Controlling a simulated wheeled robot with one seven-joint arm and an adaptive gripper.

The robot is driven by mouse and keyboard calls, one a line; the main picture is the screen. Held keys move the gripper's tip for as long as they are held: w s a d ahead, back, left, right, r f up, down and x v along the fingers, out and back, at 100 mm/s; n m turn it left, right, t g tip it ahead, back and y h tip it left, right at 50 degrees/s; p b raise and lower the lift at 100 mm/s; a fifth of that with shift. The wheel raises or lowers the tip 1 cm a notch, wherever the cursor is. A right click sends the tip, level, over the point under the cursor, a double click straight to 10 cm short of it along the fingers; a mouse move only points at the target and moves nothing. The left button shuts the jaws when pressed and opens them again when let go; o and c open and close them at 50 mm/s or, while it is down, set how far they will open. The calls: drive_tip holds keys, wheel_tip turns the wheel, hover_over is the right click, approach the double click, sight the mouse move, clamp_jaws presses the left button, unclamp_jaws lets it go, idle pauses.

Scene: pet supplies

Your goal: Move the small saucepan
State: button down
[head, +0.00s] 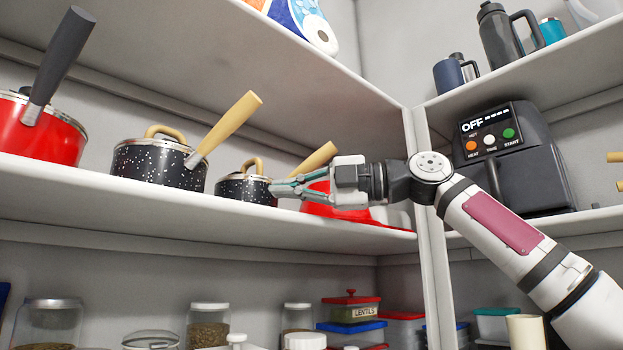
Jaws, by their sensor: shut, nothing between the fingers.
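The small saucepan (243,188) is black with white speckles, with a wooden lid knob and a wooden handle (316,160) rising to the right. It stands on the middle shelf in the head view. My gripper (274,187) reaches in from the right, its fingertips at the saucepan's right side and in front of the handle's base. The fingers are shut with nothing between them. I cannot tell whether they touch the pan. Part of the handle's lower end is hidden behind my gripper. A larger matching saucepan (150,164) stands just to the left.
A red pot (40,130) with a dark handle stands at the far left. A red object (330,208) lies behind and below my gripper. The white shelf (150,203) has a bare front strip. A shelf divider (432,230) and a black air fryer (530,190) are to the right.

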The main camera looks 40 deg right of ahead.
sight(270, 195)
drive_tip(key=shift+w+d, duration=0.1)
drive_tip(key=shift+w, duration=0.9)
drive_tip(key=shift+w+d+b, duration=0.15)
drive_tip(key=shift+w+b, duration=0.1)
drive_tip(key=shift+w, duration=0.75)
drive_tip(key=shift+w+d+b, duration=0.1)
drive_tip(key=shift+w+b, duration=0.15)
drive_tip(key=shift+w, duration=0.75)
